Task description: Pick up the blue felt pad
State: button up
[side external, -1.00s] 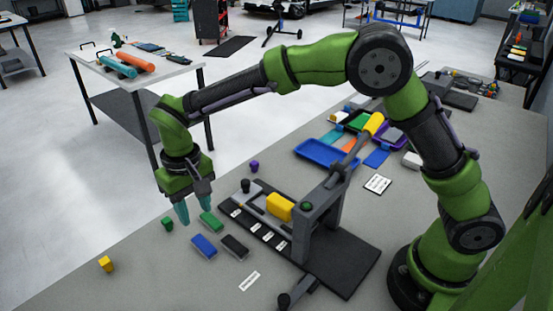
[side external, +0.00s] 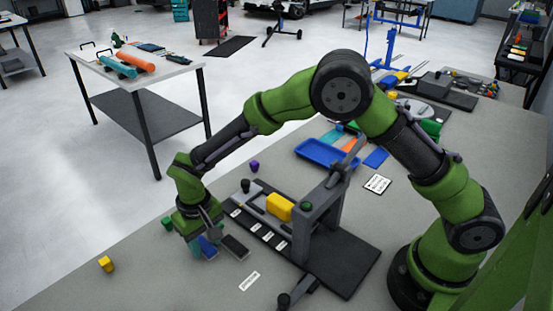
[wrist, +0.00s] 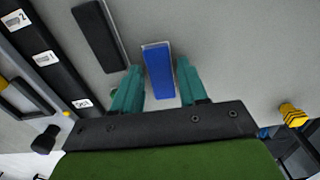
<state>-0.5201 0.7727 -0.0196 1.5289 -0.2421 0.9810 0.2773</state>
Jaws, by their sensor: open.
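The blue felt pad (side external: 207,248) lies on the grey table, partly covered by my gripper in the side view. In the wrist view the blue pad (wrist: 158,70) is upright in the picture, its near part between my two teal fingers. My gripper (wrist: 158,90) is open, with one finger on each side of the pad and a gap showing. In the side view my gripper (side external: 204,244) is low, right at the pad. Whether the fingers touch the table is hard to tell.
A dark pad (side external: 235,246) lies close beside the blue one on the right. A black-based fixture with a yellow roller (side external: 279,207) stands further right. A green block (side external: 167,223) and a yellow block (side external: 106,264) are to the left.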

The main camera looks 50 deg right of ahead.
grip_shut()
